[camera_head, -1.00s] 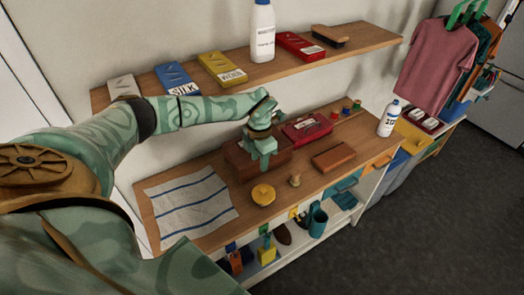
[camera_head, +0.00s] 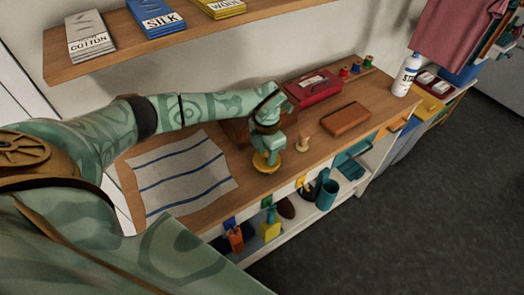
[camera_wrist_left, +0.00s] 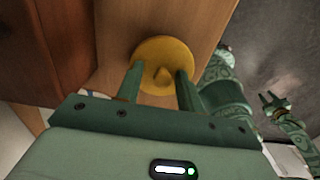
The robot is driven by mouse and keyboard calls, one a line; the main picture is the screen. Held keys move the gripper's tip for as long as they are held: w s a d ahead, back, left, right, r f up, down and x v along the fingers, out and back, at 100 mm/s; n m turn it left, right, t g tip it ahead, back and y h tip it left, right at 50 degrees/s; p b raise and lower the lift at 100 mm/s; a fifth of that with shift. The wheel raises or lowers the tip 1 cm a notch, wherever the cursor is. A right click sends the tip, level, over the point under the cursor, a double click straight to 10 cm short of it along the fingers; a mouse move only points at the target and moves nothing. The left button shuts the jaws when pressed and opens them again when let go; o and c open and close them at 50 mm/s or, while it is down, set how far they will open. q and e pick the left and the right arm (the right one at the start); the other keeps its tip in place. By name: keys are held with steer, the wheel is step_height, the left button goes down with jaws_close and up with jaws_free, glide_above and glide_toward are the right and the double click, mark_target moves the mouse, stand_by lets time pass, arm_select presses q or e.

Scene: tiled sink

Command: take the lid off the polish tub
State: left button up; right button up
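The polish tub with its yellow round lid (camera_head: 268,168) stands near the front edge of the wooden bench. In the left wrist view the lid (camera_wrist_left: 178,52) shows from above, with a small yellow knob at its middle. My left gripper (camera_head: 267,156) points down over the lid. In the wrist view its two fingers (camera_wrist_left: 159,86) are apart, one on each side of the knob, with a gap visible. The tub's body is hidden under the lid. My right gripper (camera_wrist_left: 274,102) shows small at the right of the wrist view, its fingers apart and empty.
A small wooden spool-like piece (camera_head: 303,144) stands close right of the tub. A brown block (camera_head: 346,119) and a red box (camera_head: 312,88) lie beyond. A striped cloth (camera_head: 180,173) covers the left bench. A shelf (camera_head: 120,62) runs above.

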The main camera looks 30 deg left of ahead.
arm_select(q)
steer(key=shift+s+d+r, duration=0.1)
steer(key=shift+s+d, duration=0.05)
steer(key=shift+s, duration=0.1)
steer(key=c, duration=0.6)
steer(key=shift+w, duration=0.15)
jaws_close()
